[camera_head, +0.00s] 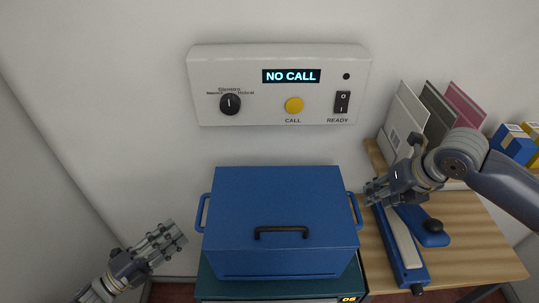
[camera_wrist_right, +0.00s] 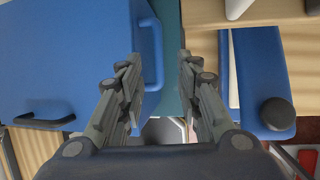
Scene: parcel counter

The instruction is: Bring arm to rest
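My right arm comes in from the right in the head view. Its gripper (camera_head: 376,190) hangs beside the right side handle of the blue box (camera_head: 270,200). In the right wrist view the two fingers of this gripper (camera_wrist_right: 160,62) are apart with nothing between them.
The blue box stands on a dark green cabinet (camera_head: 215,287). A wall panel (camera_head: 245,108) reads "NO CALL". A wooden counter (camera_head: 470,240) at right bears a blue-and-white device (camera_head: 408,255), upright envelopes or folders (camera_head: 404,115) and small blue-yellow boxes (camera_head: 512,145). Left floor space is partly hidden.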

